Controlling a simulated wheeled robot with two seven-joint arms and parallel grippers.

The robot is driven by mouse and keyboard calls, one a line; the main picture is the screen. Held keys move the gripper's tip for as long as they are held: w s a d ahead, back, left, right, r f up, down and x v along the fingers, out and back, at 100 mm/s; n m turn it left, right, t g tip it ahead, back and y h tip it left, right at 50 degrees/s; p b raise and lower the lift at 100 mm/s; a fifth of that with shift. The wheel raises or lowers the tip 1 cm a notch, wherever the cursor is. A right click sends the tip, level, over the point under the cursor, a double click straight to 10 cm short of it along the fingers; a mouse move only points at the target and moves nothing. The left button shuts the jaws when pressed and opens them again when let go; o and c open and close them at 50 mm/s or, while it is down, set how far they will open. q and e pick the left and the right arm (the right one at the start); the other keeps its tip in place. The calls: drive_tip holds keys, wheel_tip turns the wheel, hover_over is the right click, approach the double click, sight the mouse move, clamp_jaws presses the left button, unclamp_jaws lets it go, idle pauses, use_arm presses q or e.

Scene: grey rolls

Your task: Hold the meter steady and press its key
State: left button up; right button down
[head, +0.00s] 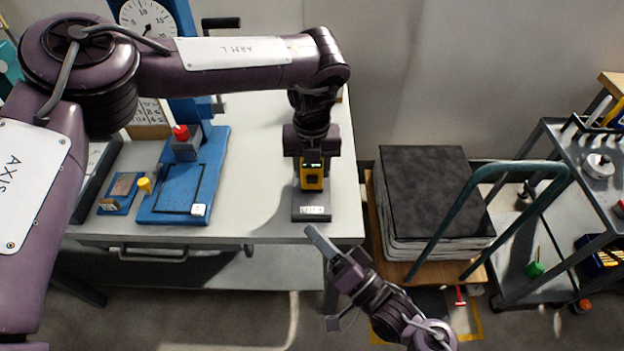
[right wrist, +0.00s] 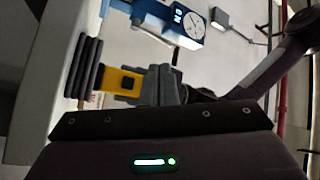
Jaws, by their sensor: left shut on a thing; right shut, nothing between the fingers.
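The yellow meter (head: 312,182) with a dark face stands on a dark block with a white label (head: 312,211) near the table's front right corner. My left gripper (head: 312,164) comes down from above and is shut on the meter. The right wrist view shows the meter (right wrist: 121,81) sideways, between the ribbed dark block (right wrist: 84,72) and my left gripper's grey fingers (right wrist: 160,86). My right gripper (head: 315,236) is shut and empty, in front of the table edge and below the meter in the picture, apart from it. The meter's key is too small to make out.
A blue press-like fixture (head: 205,180) with a red knob and dial stands on the left of the table (head: 262,205). Right of the table, a dark-topped stack (head: 425,190) sits on a cart with a teal handle (head: 520,168). A grey shelf trolley (head: 560,150) stands far right.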

drive_tip(key=shift+w, duration=0.1)
approach(307, 180)
drive_tip(key=shift+w+a+r, duration=0.25)
drive_tip(key=shift+w+a, duration=0.2)
drive_tip(key=shift+a, duration=0.3)
drive_tip(key=shift+w+a+r, duration=0.25)
drive_tip(key=shift+w+a, duration=0.25)
drive_tip(key=shift+a, duration=0.3)
drive_tip(key=shift+w+a+r, duration=0.25)
drive_tip(key=shift+w+a, duration=0.2)
drive_tip(key=shift+a, duration=0.3)
drive_tip(key=shift+w, duration=0.15)
drive_tip(key=shift+w, duration=0.25)
drive_tip(key=shift+w, duration=0.55)
idle(0.8)
drive_tip(key=shift+s, duration=1)
drive_tip(key=shift+s, duration=0.15)
drive_tip(key=shift+s, duration=2.4)
